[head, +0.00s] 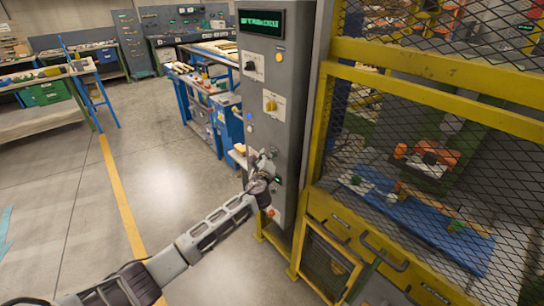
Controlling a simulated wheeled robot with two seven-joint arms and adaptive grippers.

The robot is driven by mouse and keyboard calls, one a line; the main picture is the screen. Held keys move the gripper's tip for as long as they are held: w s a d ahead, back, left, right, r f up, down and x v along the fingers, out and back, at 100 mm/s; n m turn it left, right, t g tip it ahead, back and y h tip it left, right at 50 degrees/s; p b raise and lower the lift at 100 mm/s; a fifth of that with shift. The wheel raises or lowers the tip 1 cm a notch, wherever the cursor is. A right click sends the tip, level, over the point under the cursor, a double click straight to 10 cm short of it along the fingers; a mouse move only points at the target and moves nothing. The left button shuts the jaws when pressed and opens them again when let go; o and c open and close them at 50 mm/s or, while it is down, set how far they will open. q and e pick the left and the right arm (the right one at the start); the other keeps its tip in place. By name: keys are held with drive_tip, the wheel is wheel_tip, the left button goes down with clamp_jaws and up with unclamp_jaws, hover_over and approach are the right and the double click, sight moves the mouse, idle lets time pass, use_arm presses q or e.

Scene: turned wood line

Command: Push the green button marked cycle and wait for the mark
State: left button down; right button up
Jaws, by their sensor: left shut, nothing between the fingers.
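The grey control panel (283,130) stands upright at the centre, with a display (262,23) of green text at its top. My left arm reaches in from the lower left. My left gripper (266,158) is shut and empty, close in front of the panel's lower half. A small green spot (278,180) shows on the panel just right of the gripper; it may be the cycle button, but its label is too small to read. I cannot tell whether the fingertips touch the panel. My right gripper is not in view.
The panel also carries a black knob (250,66), a yellow switch (270,104) and a reddish button (271,212). A yellow-framed mesh cage (425,115) closes off the right. Blue workbenches (200,112) stand behind. The floor at left is clear.

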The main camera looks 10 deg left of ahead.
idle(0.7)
use_arm(q)
drive_tip(key=shift+s+a+p, duration=0.4)
drive_tip(key=shift+s, duration=0.2)
drive_tip(key=shift+s+a+p, duration=0.5)
drive_tip(key=shift+s+a, duration=0.3)
drive_tip(key=shift+s, duration=0.2)
drive_tip(key=shift+s+a+p, duration=0.45)
drive_tip(key=shift+s+a, duration=0.3)
drive_tip(key=shift+s, duration=0.2)
